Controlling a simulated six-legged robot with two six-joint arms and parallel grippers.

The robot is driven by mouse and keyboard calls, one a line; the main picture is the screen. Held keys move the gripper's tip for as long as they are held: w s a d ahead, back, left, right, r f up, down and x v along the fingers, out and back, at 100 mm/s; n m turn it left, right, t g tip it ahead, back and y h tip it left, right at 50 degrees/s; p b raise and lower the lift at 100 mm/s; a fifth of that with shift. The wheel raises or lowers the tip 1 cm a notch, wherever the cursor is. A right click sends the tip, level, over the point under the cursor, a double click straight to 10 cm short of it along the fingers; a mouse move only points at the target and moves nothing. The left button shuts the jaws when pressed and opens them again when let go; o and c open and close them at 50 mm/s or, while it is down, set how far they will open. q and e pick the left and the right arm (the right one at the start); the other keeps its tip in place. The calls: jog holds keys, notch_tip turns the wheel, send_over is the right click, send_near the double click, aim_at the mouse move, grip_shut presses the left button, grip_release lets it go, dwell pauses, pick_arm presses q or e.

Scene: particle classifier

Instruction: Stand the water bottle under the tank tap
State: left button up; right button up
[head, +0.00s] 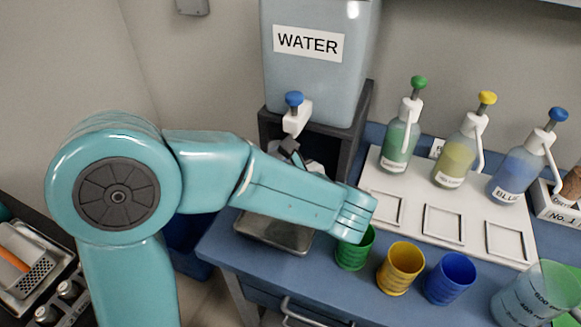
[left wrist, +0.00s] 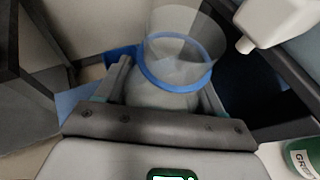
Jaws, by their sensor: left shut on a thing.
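The water tank (head: 315,70) stands at the back with the word WATER on it. Its white tap (head: 296,118) has a blue knob; the tap also shows at upper right in the left wrist view (left wrist: 275,22). My left gripper (left wrist: 168,80) is shut on the water bottle (left wrist: 178,45), a clear vessel with a blue band. In that view the bottle's mouth lies to the left of the tap's nozzle, apart from it in the picture. In the head view my forearm hides most of the gripper and bottle below the tap. My right gripper is out of view.
A metal tray (head: 272,236) lies below my forearm. Green (head: 353,250), yellow (head: 400,268) and blue (head: 449,280) cups stand at the front. Several pump bottles (head: 457,160) stand on a white board (head: 420,240) to the right. A measuring beaker (head: 530,297) is at lower right.

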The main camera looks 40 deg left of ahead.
pick_arm(q)
jog(key=w+f, duration=0.1)
jog(key=w, duration=0.1)
jog(key=w+a+f, duration=0.1)
jog(key=w+f, duration=0.2)
jog(key=w, duration=0.1)
jog(key=shift+w+a+f, duration=0.2)
jog(key=shift+w+a, duration=0.15)
jog(key=shift+f, duration=0.25)
jog(key=o, duration=1.1)
jog(key=shift+r, duration=0.15)
jog(key=shift+o, duration=0.2)
